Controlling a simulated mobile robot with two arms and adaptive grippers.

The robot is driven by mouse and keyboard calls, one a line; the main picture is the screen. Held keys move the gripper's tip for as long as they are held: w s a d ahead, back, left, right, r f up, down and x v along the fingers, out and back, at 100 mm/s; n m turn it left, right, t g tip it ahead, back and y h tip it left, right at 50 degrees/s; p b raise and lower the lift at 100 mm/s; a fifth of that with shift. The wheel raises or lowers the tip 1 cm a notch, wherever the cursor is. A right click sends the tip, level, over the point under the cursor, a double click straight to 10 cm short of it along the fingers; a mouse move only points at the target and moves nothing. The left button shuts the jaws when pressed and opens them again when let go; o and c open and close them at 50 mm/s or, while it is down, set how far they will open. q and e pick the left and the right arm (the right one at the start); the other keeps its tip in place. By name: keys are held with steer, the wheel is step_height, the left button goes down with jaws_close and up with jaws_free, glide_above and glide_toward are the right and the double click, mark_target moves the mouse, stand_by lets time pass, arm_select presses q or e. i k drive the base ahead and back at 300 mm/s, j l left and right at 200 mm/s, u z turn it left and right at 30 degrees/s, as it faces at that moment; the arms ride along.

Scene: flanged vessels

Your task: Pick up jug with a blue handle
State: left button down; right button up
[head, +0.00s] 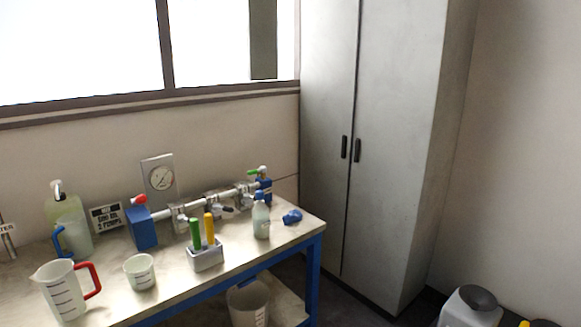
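A translucent jug with a blue handle (80,240) stands upright at the left of the workbench, towards the wall, its handle on its left side. A clear pump bottle (63,205) is directly behind it and partly hidden by it. A similar jug with a red handle (62,292) stands nearer the front, its handle on its right. Neither of my grippers shows in the head view.
On the workbench (105,300) are a white cup (140,271), a holder (206,259) with green and yellow handles, a small bottle (261,222), a blue crumpled item (291,216) and a pipe assembly (205,203). A bucket (248,303) sits below. A tall cabinet (395,130) stands right.

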mark_target(74, 228)
steer(key=u, duration=1.3)
